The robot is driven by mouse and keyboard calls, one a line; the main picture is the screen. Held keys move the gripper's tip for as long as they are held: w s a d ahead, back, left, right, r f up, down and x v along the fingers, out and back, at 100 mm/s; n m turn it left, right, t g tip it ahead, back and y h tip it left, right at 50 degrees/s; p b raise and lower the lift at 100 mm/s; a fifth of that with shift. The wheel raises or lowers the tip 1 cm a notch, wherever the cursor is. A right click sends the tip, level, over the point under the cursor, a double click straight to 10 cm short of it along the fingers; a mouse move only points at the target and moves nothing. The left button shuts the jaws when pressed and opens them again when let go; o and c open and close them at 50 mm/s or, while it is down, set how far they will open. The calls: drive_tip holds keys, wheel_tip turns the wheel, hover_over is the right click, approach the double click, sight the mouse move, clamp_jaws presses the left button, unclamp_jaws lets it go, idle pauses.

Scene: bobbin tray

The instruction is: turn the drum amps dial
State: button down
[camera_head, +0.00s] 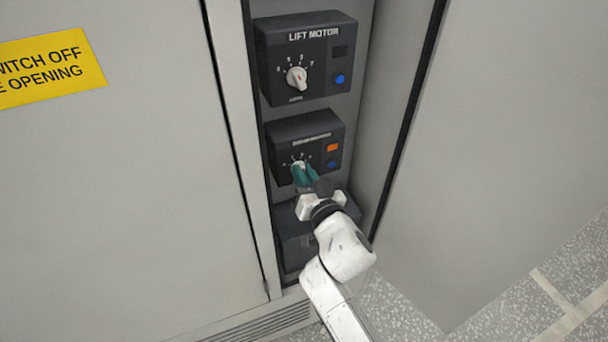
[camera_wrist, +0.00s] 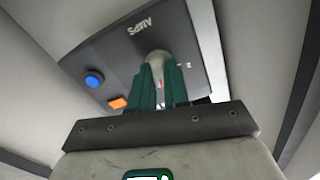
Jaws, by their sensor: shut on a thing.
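The dial (camera_head: 299,163) is a pale knob on the middle dark box (camera_head: 285,131), inside a narrow cabinet bay. The box's label is too small to read in the head view. In the wrist view the grey dial (camera_wrist: 158,56) sits near the upside-down word AMPS, with a red mark partly showing. My gripper (camera_head: 300,170) has teal fingers and reaches up to this box from below. Its fingers (camera_wrist: 157,73) are shut on the dial, one on each side, and hide much of it and its scale.
An orange lamp (camera_head: 332,147) and a blue button (camera_head: 331,164) are right of the dial. The LIFT MOTOR box (camera_head: 312,72) with its white dial (camera_head: 296,77) is above. Another dark box (camera_head: 290,225) is below, partly behind my arm. Cabinet walls flank the bay closely.

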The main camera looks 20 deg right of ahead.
drive_tip(key=shift+a+f+n, duration=0.1)
drive_tip(key=shift+n, duration=3.65)
drive_tip(key=shift+a+n, duration=0.1)
drive_tip(key=shift+n, duration=3.65)
drive_tip(key=shift+p, duration=0.3)
drive_tip(key=c, duration=1.1)
unclamp_jaws()
drive_tip(key=shift+s, duration=0.1)
drive_tip(key=s, duration=1)
drive_tip(key=shift+s+b, duration=0.3)
drive_tip(key=shift+b, duration=0.05)
